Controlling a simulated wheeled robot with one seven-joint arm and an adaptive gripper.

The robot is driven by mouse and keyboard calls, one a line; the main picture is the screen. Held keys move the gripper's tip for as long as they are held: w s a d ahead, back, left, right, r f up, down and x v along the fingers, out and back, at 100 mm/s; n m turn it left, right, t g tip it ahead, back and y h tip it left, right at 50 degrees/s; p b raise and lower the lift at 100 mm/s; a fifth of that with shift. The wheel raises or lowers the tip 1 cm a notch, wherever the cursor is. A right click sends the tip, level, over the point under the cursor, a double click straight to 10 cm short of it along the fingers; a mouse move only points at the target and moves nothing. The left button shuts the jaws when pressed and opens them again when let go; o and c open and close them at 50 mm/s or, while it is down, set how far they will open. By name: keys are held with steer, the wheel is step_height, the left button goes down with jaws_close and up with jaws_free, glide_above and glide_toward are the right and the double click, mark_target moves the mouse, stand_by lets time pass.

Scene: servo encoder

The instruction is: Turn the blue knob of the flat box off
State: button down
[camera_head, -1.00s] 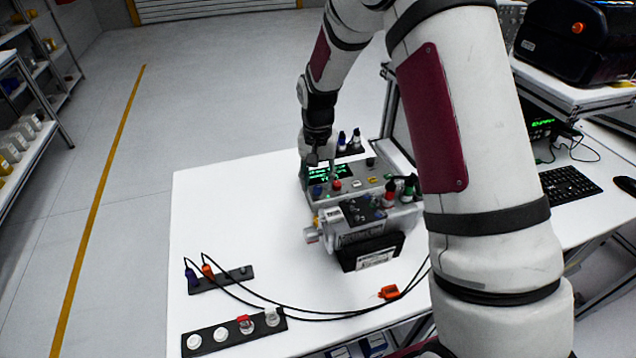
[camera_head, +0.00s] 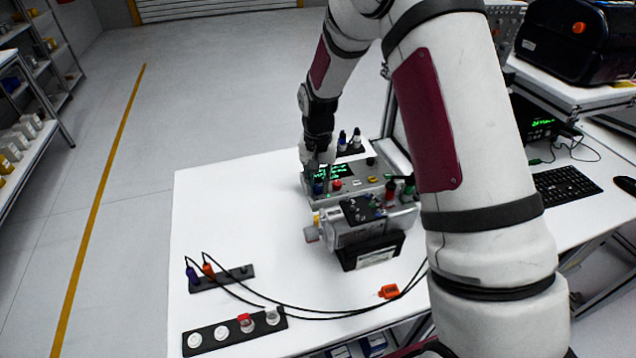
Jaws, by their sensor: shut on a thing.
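The flat box (camera_head: 354,193) is grey and lies at the back of the white table, with a green-lit display (camera_head: 331,173) and a red knob (camera_head: 337,184) on top. The blue knob (camera_head: 318,188) is at its left front corner, partly covered by my gripper. My gripper (camera_head: 319,179) points down from the arm onto that corner, its fingers at the blue knob and shut on it. The fingertips are small and dark, and the knob's angle cannot be read.
A grey device with connectors (camera_head: 352,228) stands just in front of the flat box. Two dark strips with plugs and caps (camera_head: 233,331) lie front left.

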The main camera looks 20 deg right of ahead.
steer(key=shift+n, duration=0.3)
steer(key=n+b, duration=0.1)
steer(key=n, duration=0.4)
steer(key=shift+n, duration=0.4)
steer(key=n, duration=0.4)
steer(key=shift+a+n, duration=0.1)
steer(key=shift+n, duration=0.6)
steer(key=c, duration=1.4)
jaws_free()
